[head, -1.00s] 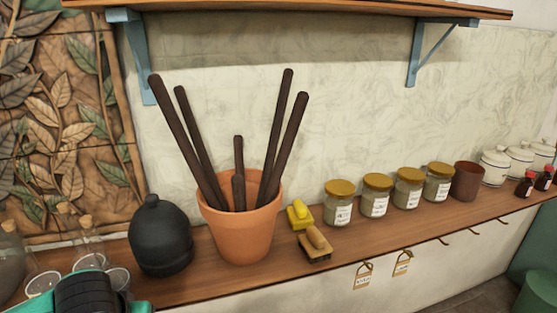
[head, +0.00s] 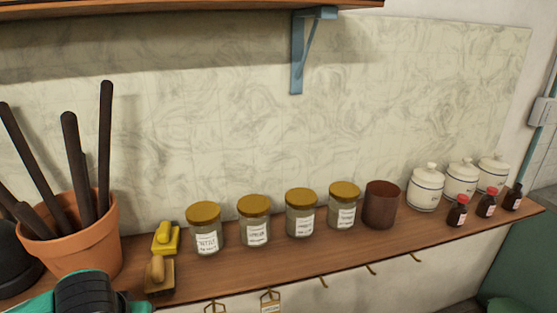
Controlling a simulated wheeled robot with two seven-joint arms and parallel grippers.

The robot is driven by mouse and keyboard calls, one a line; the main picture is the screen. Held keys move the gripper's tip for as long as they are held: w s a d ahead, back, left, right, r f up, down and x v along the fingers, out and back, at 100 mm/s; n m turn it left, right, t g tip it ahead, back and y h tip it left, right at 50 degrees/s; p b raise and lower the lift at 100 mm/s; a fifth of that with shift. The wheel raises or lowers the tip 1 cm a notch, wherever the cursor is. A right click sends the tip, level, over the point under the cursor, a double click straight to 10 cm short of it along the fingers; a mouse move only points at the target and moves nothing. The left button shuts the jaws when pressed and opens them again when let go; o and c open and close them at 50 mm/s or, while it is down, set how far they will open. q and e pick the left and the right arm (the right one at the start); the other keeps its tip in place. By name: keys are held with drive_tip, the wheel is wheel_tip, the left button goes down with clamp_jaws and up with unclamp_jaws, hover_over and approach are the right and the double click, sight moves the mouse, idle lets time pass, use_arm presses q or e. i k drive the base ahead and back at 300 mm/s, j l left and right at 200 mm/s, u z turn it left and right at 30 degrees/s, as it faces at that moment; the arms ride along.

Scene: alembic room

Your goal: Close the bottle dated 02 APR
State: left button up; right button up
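Three small dark bottles stand at the right end of the wooden shelf in the head view. The left one (head: 457,211) and the middle one (head: 487,203) have red caps and pale labels. The right one (head: 514,197) has a dark top, and I cannot tell whether it is capped. The label text is too small to read, so I cannot tell which is dated 02 APR. A teal and black part of my own body shows at the lower left. Neither gripper is in view.
White lidded canisters (head: 426,187) stand behind the bottles. A brown cup (head: 381,204) and several gold-lidded jars (head: 254,221) stand to the left, then brushes (head: 160,274) and a terracotta pot (head: 78,245) with dark rods. Hooks (head: 371,270) and tags (head: 270,302) hang below the shelf edge.

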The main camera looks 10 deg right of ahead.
sight(513, 196)
drive_tip(key=i+l, duration=0.1)
drive_tip(key=l, duration=0.5)
drive_tip(key=i+l, duration=0.1)
drive_tip(key=l, duration=0.5)
drive_tip(key=i+l, duration=0.1)
drive_tip(key=l, duration=1.1)
drive_tip(key=i+l, duration=0.15)
drive_tip(key=l, duration=0.45)
drive_tip(key=u, duration=0.05)
